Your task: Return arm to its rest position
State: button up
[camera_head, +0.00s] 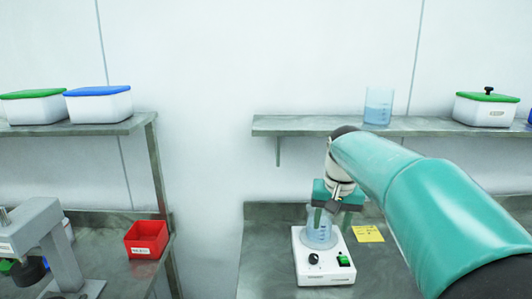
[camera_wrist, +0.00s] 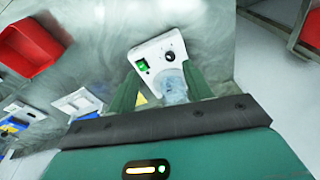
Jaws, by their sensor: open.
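My gripper (camera_head: 331,224) is at the end of my teal arm, low over the right-hand bench. Its two green fingers are apart, one on each side of a clear beaker (camera_head: 319,237) with bluish contents. The beaker stands upright on a white device (camera_head: 323,272) with a black knob and a green switch. In the wrist view, the beaker (camera_wrist: 172,86) shows between the fingers of my gripper (camera_wrist: 160,76), on the white device (camera_wrist: 152,52). I cannot tell whether a finger touches the beaker.
A shelf (camera_head: 290,125) above the bench holds another beaker (camera_head: 379,105) and a green-lidded box (camera_head: 486,108). A yellow note (camera_head: 368,234) lies right of the device. A red bin (camera_head: 146,239) and a grey apparatus (camera_head: 45,240) stand on the left bench, across a gap.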

jog(key=s+f+n+t, duration=0.1)
jog(key=s+f, duration=0.2)
jog(key=s, duration=1)
jog(key=s+f+n+t, duration=0.1)
jog(key=s+f+t, duration=0.1)
jog(key=s, duration=1)
jog(key=shift+s+a+f+t, duration=0.25)
jog(key=shift+s+f+t, duration=0.05)
jog(key=shift+s+f, duration=0.1)
jog(key=shift+c, duration=0.4)
